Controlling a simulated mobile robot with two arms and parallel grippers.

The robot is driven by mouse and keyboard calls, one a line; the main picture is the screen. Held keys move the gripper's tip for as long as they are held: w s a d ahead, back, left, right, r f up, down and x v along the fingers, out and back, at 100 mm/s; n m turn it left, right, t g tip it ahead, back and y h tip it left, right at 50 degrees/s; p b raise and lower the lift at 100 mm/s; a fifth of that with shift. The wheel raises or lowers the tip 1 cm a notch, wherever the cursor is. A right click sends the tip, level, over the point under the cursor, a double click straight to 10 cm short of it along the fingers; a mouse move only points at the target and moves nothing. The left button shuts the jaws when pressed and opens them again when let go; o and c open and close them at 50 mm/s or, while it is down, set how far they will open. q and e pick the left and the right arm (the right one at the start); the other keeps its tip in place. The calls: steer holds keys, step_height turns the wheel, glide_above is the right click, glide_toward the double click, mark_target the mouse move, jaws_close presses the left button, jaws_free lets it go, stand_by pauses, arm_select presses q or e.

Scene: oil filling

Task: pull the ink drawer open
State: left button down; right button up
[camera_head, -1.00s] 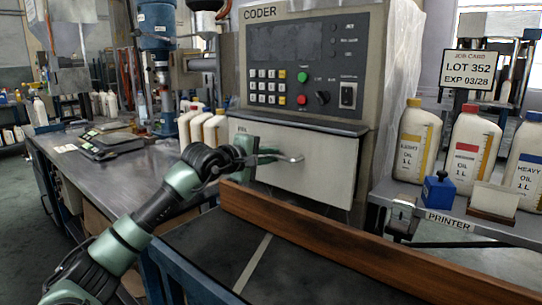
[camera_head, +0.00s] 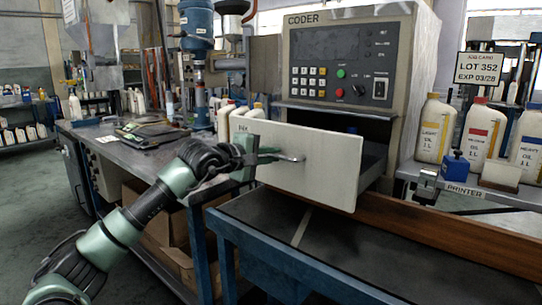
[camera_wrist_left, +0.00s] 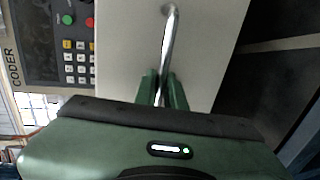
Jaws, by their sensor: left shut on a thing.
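The ink drawer (camera_head: 322,178) is a pale flat front under the coder's control panel (camera_head: 345,70). It stands out from the coder, with its dark side wall showing on the right and a gap above its front. My left gripper (camera_head: 268,155) is shut on the metal drawer handle (camera_head: 293,158). In the left wrist view the handle (camera_wrist_left: 170,25) runs between the green fingers (camera_wrist_left: 161,88), in front of the pale drawer front (camera_wrist_left: 125,30). Most of the drawer's inside is hidden behind its front; a small blue bit shows there. My right gripper is not in view.
A dark conveyor (camera_head: 270,222) with a brown wooden rail (camera_head: 450,232) lies below the drawer. White oil bottles (camera_head: 482,133) and a blue stamp-like block (camera_head: 455,166) stand on the right shelf. A metal bench (camera_head: 135,155) is on the left.

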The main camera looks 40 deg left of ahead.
arm_select(q)
steer(key=shift+s, duration=0.25)
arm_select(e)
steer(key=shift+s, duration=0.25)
arm_select(q)
steer(key=c, duration=1.8)
jaws_free()
steer(key=shift+o, duration=0.2)
